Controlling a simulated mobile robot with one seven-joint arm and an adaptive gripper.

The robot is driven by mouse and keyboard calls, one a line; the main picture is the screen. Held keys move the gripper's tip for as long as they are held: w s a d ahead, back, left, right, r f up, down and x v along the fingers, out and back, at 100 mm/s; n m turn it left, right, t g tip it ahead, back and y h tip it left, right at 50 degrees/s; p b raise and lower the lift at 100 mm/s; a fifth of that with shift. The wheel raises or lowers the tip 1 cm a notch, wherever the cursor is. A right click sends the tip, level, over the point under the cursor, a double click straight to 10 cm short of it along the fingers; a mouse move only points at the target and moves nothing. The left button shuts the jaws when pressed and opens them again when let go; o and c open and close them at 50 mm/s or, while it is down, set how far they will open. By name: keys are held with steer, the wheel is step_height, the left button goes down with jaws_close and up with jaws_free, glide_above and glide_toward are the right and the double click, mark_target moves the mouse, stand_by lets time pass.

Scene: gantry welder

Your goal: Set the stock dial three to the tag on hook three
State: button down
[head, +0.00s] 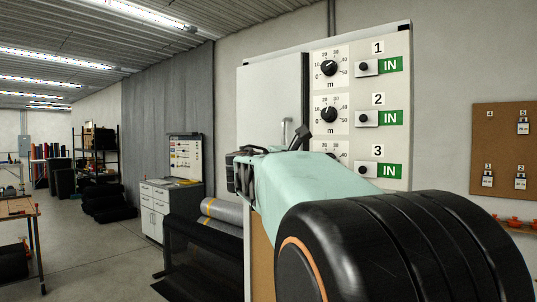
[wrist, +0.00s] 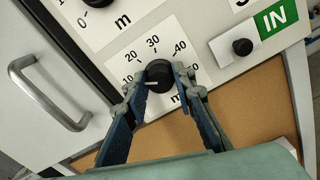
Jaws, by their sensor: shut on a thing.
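Dial three (wrist: 157,73) is a black round knob on a white plate marked in metres. In the wrist view my gripper (wrist: 158,88) is shut on this knob, with one finger on each side. The knob's white pointer line points left, close to the 10 mark. In the head view the plate of dial three (head: 330,146) is mostly hidden by my arm. A corkboard (head: 505,140) at the right carries tags on numbered hooks. The labels 4 and 5 show in its top row; the tag writing is too small to read surely, and I cannot make out hook three.
Dials one (head: 329,68) and two (head: 329,114) sit above on the same panel. A green IN sign (wrist: 274,18) and a small black knob (wrist: 242,47) are right of dial three. A door handle (wrist: 45,92) stands out at left. Grey rolls (head: 220,212) lie low beside the cabinet.

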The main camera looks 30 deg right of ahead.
steer(key=shift+n+p, duration=0.35)
steer(key=shift+n, duration=0.25)
steer(key=c, duration=1.6)
jaws_free()
steer(key=v, duration=0.7)
steer(key=shift+s+a, duration=0.15)
steer(key=shift+a, duration=0.1)
